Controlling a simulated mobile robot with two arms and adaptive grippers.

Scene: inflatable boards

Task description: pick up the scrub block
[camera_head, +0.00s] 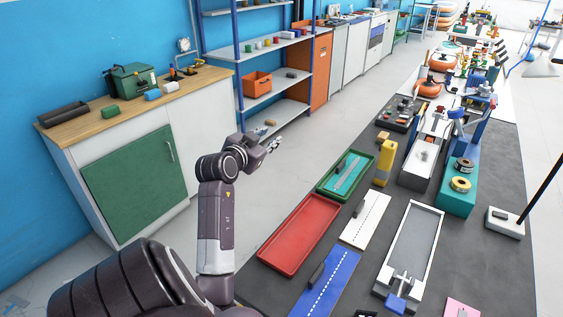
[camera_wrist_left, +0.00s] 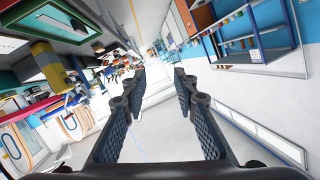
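I cannot tell for sure which thing is the scrub block. Small blocks that show include a green block (camera_head: 110,111) on the wooden counter and a dark block (camera_head: 316,274) on a blue board (camera_head: 330,287). My left gripper (camera_head: 276,143) is raised above the floor between the counter and the dark mat, apart from both. In the left wrist view, the left gripper (camera_wrist_left: 160,74) has its fingers spread with nothing between them. My right gripper is not in view.
A cabinet with a wooden counter (camera_head: 208,72) stands at the left, holding a green toolbox (camera_head: 131,80). Blue-framed shelves (camera_head: 285,113) stand behind the gripper. On the dark mat (camera_head: 482,250) lie a red tray (camera_head: 300,235), a green tray (camera_head: 333,186) and a yellow bottle-like object (camera_head: 385,161).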

